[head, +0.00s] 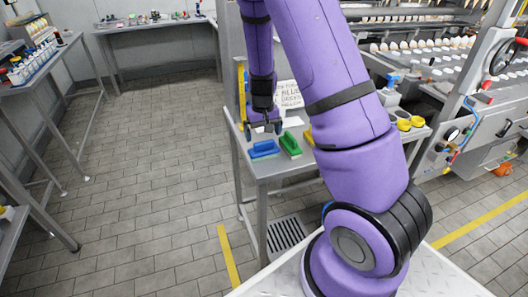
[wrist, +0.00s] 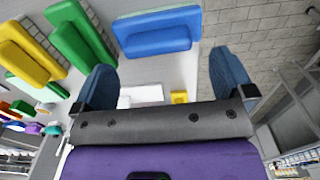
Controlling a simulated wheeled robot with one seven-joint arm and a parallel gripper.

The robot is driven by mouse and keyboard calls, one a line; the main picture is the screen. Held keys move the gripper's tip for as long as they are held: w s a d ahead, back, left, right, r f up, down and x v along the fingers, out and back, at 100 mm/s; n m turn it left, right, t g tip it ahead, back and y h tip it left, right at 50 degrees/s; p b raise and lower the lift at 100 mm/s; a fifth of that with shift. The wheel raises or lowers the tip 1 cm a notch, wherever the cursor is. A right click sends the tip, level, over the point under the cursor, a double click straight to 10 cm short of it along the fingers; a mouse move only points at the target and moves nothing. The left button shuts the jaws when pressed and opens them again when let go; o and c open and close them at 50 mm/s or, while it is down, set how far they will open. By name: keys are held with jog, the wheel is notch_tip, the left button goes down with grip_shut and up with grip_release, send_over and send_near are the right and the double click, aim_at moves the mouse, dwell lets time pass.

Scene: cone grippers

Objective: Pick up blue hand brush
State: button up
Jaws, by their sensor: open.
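The blue hand brush (head: 264,149) lies near the front left corner of a metal table. It also shows at the top middle of the wrist view (wrist: 155,32), beyond the fingertips. My gripper (head: 263,129) is open and empty, pointing down just behind the brush in the head view. In the wrist view its two dark blue fingers (wrist: 168,75) are spread wide, with nothing between them. I cannot tell the exact height gap to the brush.
A green brush (head: 290,145) lies close to the right of the blue one. A yellow brush (wrist: 28,50) lies beyond the green one in the wrist view. A written sign (head: 290,95) stands behind my gripper. The floor left of the table (head: 280,168) is clear.

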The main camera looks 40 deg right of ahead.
aim_at(264, 141)
notch_tip(264, 141, down, 5)
jog(key=shift+s+d+r, duration=0.1)
jog(key=shift+s, duration=0.05)
jog(key=shift+c, duration=0.2)
jog(key=c, duration=0.8)
jog(key=shift+c, duration=0.2)
jog(key=shift+r, duration=0.15)
